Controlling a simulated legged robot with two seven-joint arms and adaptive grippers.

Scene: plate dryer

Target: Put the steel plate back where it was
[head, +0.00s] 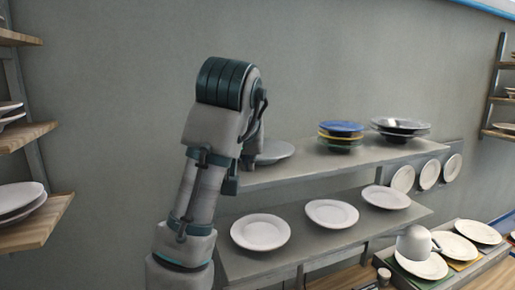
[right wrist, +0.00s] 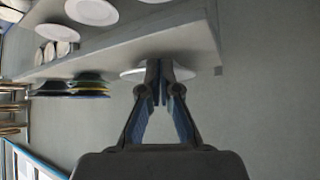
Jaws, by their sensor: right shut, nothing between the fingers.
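A grey plate (head: 273,152), perhaps the steel one, lies on the left end of the upper shelf, partly hidden by my right arm. In the right wrist view the plate (right wrist: 131,74) shows pale behind my fingers, on the shelf edge. My right gripper (right wrist: 160,68) is shut and empty, its tips in front of the plate; I cannot tell whether they touch it. In the head view the gripper (head: 251,158) is mostly hidden behind my wrist. A shiny metallic dish stack (head: 400,125) sits at the right end of the upper shelf. My left gripper is not in view.
Coloured plates (head: 341,134) are stacked mid-way on the upper shelf (head: 300,172). White plates lie on the lower shelf (head: 285,258); others lean at the right. A mug (head: 413,243) stands lower right. Wooden shelves (head: 28,136) with plates flank the left. The wall is close behind.

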